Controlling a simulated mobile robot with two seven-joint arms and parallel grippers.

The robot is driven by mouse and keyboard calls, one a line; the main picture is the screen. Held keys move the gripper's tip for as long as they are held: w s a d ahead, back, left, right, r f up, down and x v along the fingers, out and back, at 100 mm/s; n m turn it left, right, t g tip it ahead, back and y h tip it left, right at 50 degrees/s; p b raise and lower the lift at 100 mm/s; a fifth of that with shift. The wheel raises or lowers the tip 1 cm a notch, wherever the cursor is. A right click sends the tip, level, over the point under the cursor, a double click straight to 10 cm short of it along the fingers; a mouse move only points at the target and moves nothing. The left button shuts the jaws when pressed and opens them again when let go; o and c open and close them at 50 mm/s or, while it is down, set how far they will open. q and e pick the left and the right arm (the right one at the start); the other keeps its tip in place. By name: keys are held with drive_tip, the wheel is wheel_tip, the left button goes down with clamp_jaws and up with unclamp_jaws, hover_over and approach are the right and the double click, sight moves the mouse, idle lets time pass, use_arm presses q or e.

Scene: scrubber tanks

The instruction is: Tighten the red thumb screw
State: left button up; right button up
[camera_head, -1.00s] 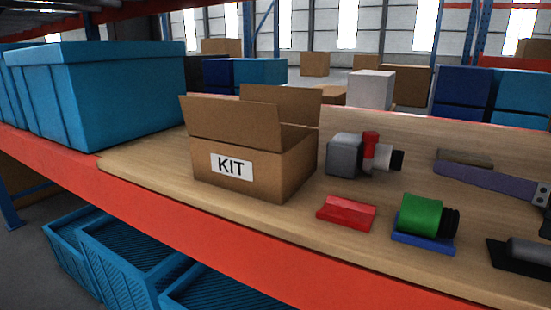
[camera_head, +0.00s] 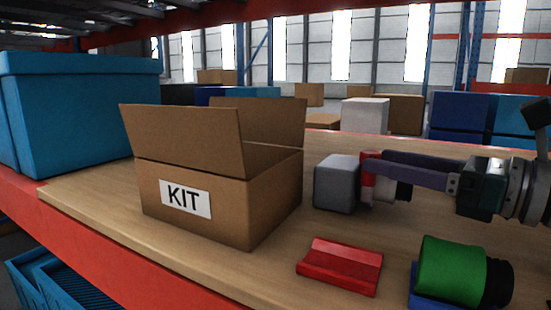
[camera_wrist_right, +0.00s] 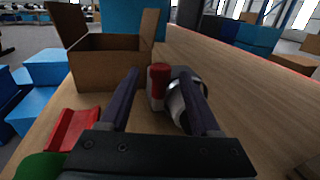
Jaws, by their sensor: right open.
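The red thumb screw (camera_head: 368,168) stands upright on a white fitting beside a grey block (camera_head: 337,184) on the wooden table; a black cylinder end shows behind my fingers. My right gripper (camera_head: 372,160) comes in from the right with its purple-grey fingers at the screw. In the right wrist view the red screw (camera_wrist_right: 158,76) shows between my two spread fingers, nearer the left one, with visible gaps. I cannot tell whether a finger touches the fitting. My left gripper is not in view.
An open cardboard KIT box (camera_head: 220,205) stands left of the grey block. A red holder (camera_head: 340,266) and a green cylinder with a black end (camera_head: 452,270) lie in front. A blue bin (camera_head: 80,110) is at the far left. Bare table (camera_wrist_right: 235,100) shows right in the wrist view.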

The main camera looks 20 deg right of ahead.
sight(369, 152)
drive_tip(key=shift+x, duration=1.85)
clamp_jaws()
